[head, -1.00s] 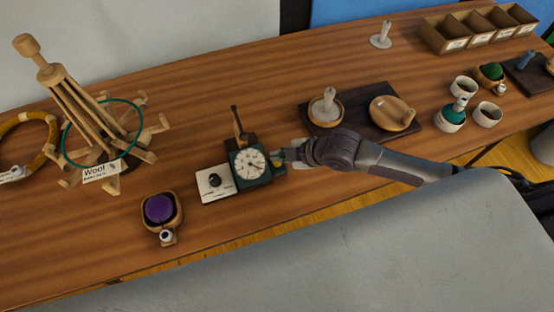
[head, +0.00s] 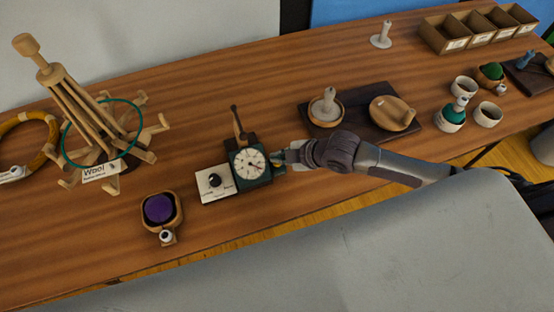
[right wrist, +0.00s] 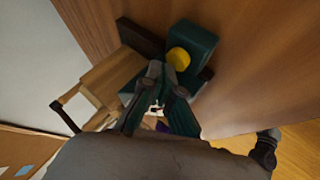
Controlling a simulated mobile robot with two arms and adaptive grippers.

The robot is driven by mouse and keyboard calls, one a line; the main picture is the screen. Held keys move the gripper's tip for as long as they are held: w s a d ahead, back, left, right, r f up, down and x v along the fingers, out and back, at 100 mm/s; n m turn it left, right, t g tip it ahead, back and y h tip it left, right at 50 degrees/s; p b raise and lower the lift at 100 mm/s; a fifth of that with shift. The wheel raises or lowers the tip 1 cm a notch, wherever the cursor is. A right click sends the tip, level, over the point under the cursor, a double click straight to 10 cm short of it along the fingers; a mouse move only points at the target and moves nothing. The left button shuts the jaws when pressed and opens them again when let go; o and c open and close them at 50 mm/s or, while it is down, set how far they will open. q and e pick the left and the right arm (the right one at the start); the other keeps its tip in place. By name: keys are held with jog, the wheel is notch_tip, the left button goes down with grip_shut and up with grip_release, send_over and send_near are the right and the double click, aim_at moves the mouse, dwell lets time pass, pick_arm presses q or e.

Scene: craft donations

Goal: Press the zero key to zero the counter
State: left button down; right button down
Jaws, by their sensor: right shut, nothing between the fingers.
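The counter (head: 247,178) is a dark green box with a round white dial (head: 249,163), on the front part of the wooden table. In the right wrist view its green housing (right wrist: 200,43) shows with a round yellow key (right wrist: 179,58) on it. No label on this key can be read. My right gripper (head: 281,160) is shut and empty at the counter's right side. In the right wrist view its fingertips (right wrist: 163,82) are just below the yellow key. I cannot tell whether they touch the housing. My left gripper is not in view.
A white plate with a black knob (head: 214,180) lies left of the counter. A bowl with a purple ball (head: 159,209) stands farther left. A wooden yarn winder (head: 90,125) stands at the back left. A dark board (head: 352,112) with wooden dishes lies to the right.

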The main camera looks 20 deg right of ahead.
jog(key=shift+f, duration=0.5)
dwell(0.3)
jog(key=shift+r, duration=0.1)
jog(key=shift+r+p, duration=0.75)
jog(key=shift+r, duration=0.05)
notch_tip(320, 180, up, 5)
jog(key=p, duration=0.5)
jog(key=shift+r, duration=0.1)
dwell(0.8)
